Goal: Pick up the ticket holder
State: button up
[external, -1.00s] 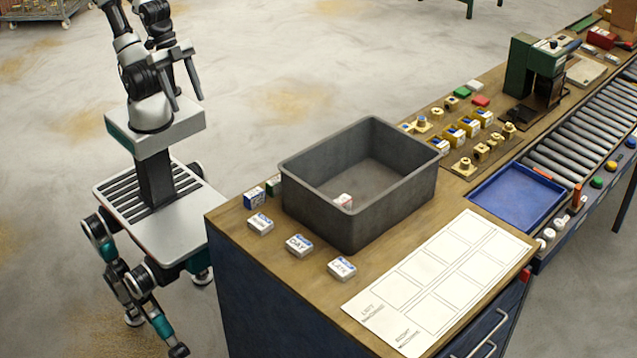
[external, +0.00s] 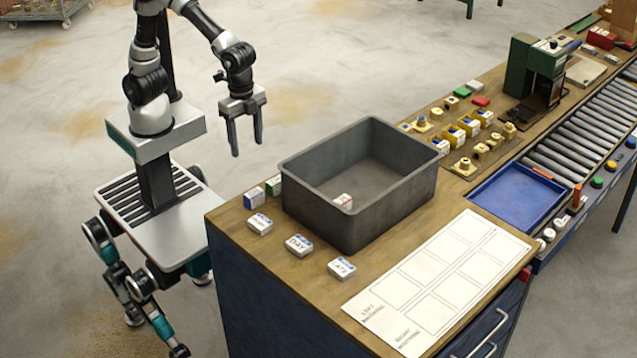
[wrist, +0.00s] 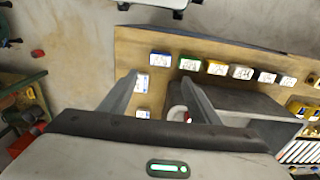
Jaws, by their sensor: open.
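My gripper (external: 247,148) is open and empty, in the air left of the bench, pointing down. In the wrist view its two fingers (wrist: 160,76) are spread above the bench edge. I cannot tell for certain which item is the ticket holder. Small white blocks with printed faces stand on the bench: one at the left (external: 260,223), one reading DAY (external: 299,245) and one reading LATE (external: 341,268). A blue-and-white block (external: 254,198) and a green-and-white block (external: 273,185) stand beside the bin.
The grey bin (external: 345,235) stands on the wooden bench (external: 240,245). A white marked sheet (external: 440,285) lies at the front right. Several brass parts and yellow-and-white holders (external: 455,138) stand behind the bin. A blue tray (external: 515,197) and roller conveyor (external: 590,130) are at right.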

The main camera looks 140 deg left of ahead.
notch_tip(320, 180, down, 2)
send_over(254, 193)
jog(key=f, duration=1.1)
jog(key=shift+s+a+b, duration=0.15)
jog(key=shift+s+b, duration=0.25)
jog(key=shift+w+f, duration=0.15)
jog(key=shift+f, duration=1.3)
jog(key=shift+w+f, duration=0.15)
jog(key=shift+f, duration=1.25)
jog(key=shift+c, duration=0.4)
jog(key=c, duration=0.8)
